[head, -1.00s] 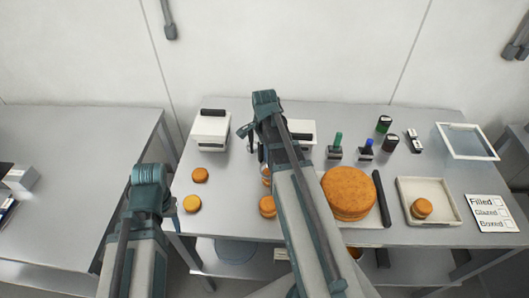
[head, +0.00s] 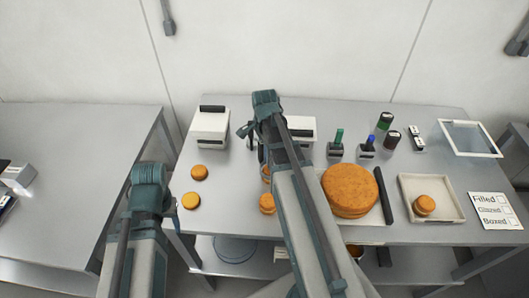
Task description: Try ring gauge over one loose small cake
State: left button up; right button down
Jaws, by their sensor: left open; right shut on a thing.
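Loose small orange cakes lie on the grey table: one (head: 199,172) at the left, a yellower one (head: 191,201) nearer the front, one (head: 267,204) beside my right arm. Another small cake (head: 266,171) is partly hidden by that arm. My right gripper (head: 261,153) is just behind this last cake, mostly covered by its own arm; it is shut on what seems to be the ring gauge, itself hardly visible. I cannot tell whether the ring is around the cake. My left arm stands at the table's left front corner; its gripper is hidden.
A large orange cake (head: 349,190) lies right of my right arm, beside a dark bar (head: 383,195). A pale tray (head: 405,212) holds one small cake. Stamps, jars, a white box (head: 210,127), a framed tray (head: 444,137) and a label card (head: 494,210) surround them.

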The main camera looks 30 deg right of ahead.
aim_at(260, 145)
jog(key=shift+f+b, duration=0.7)
jog(key=shift+f, duration=0.1)
dwell(0.7)
jog(key=shift+c, duration=0.9)
grip_release()
jog(key=shift+r, duration=0.2)
notch_tip(260, 145, up, 7)
jog(key=p, duration=0.7)
jog(key=shift+f, duration=0.1)
jog(key=shift+c, duration=0.3)
